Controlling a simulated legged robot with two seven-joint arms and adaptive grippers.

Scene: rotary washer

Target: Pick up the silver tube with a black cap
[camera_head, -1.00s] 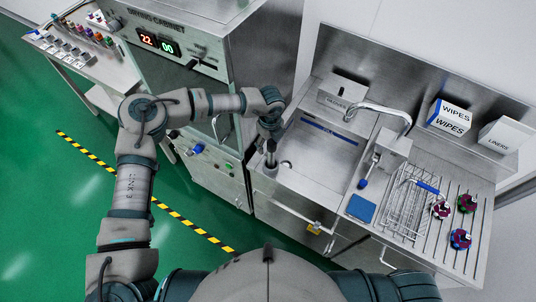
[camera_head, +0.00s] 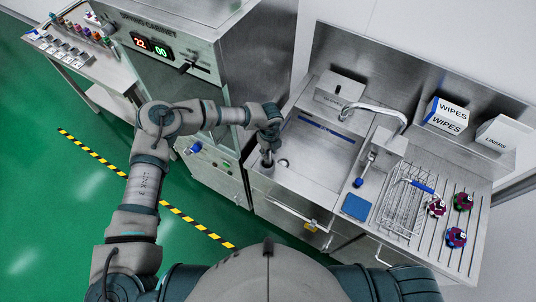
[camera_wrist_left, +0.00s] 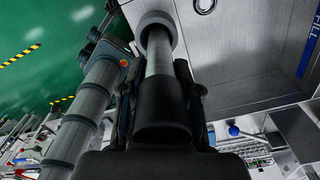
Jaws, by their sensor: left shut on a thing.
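The silver tube (camera_wrist_left: 159,63) with its black cap (camera_wrist_left: 162,106) is in the left wrist view. The cap is nearest the camera, between the fingers of my left gripper (camera_wrist_left: 163,120), which is shut on it. The tube's far end meets a wider grey ring (camera_wrist_left: 158,32); I cannot tell whether that is part of the tube or a holder. In the head view my left gripper (camera_head: 267,150) points down at the left edge of the steel sink (camera_head: 313,158), and the tube is mostly hidden there. My right gripper is not in view.
The drying cabinet (camera_head: 190,62) stands left of my gripper. A faucet (camera_head: 385,110), blue sponge (camera_head: 356,207), wire rack (camera_head: 403,205) and several coloured round items (camera_head: 456,237) are to the right. The sink basin looks empty.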

